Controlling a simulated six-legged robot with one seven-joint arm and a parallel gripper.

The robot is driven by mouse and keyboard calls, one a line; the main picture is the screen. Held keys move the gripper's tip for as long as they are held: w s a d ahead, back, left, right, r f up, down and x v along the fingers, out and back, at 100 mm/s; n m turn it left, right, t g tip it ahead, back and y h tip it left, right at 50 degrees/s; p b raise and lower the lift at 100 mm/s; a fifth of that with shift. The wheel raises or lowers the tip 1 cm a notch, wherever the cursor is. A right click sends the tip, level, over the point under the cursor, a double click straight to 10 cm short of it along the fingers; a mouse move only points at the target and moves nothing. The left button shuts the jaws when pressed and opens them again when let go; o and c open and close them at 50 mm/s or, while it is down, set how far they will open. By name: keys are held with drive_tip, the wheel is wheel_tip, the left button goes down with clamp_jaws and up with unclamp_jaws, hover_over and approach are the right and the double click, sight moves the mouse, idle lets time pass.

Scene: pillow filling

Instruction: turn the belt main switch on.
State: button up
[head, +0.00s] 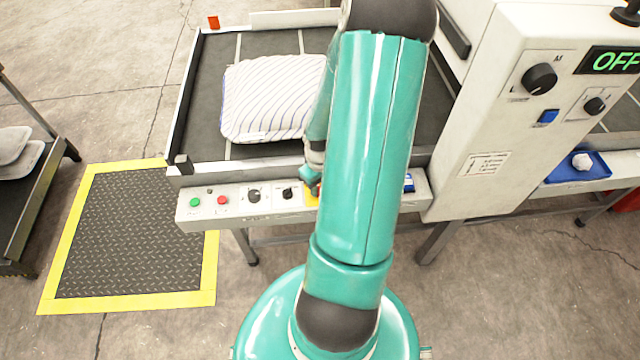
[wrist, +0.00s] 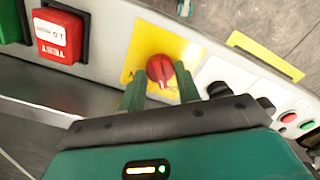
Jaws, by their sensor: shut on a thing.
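The belt main switch is a red rotary knob (wrist: 160,68) on a yellow plate (wrist: 146,42) in the front control panel (head: 237,208). In the wrist view the two green fingers of my gripper (wrist: 160,84) stand on either side of the knob and are shut on it. A pale mark on the knob points toward the bottom of the wrist view. In the head view my arm covers most of the plate and the knob is hidden; only the edge of my gripper (head: 313,185) shows beside my arm.
Left of my arm, the panel has a green button (head: 195,202), a red button (head: 222,200) and black knobs. A striped pillow (head: 270,95) lies on the belt behind. A white cabinet with an OFF display (head: 614,60) stands right. A red labelled block (wrist: 58,38) is near the knob.

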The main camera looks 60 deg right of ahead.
drive_tip(key=m, duration=1.2)
drive_tip(key=shift+m, duration=2.1)
drive_tip(key=o, duration=1)
wheel_tip(320, 180, up, 14)
drive_tip(key=shift+f, duration=0.1)
